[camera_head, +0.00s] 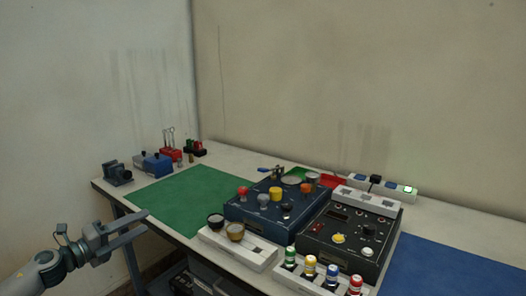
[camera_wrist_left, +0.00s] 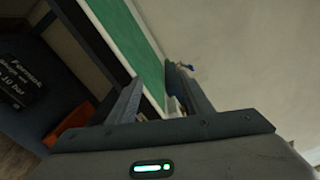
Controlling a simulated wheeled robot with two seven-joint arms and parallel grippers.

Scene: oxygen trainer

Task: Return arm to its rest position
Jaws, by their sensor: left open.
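My left gripper (camera_head: 128,228) comes in from the lower left of the head view, off the front left edge of the workbench. Its two fingers are apart, with nothing between them. In the left wrist view the open left gripper (camera_wrist_left: 158,95) shows both fingers, with the bench edge and green mat beyond them. My right gripper is in neither view.
A green mat (camera_head: 180,200) lies on the bench's left part, a blue mat (camera_head: 455,275) on the right. A blue panel box (camera_head: 262,205) and a black panel box (camera_head: 350,235) stand between. Colour-capped bottles (camera_head: 310,266) stand in front. The green mat is bare.

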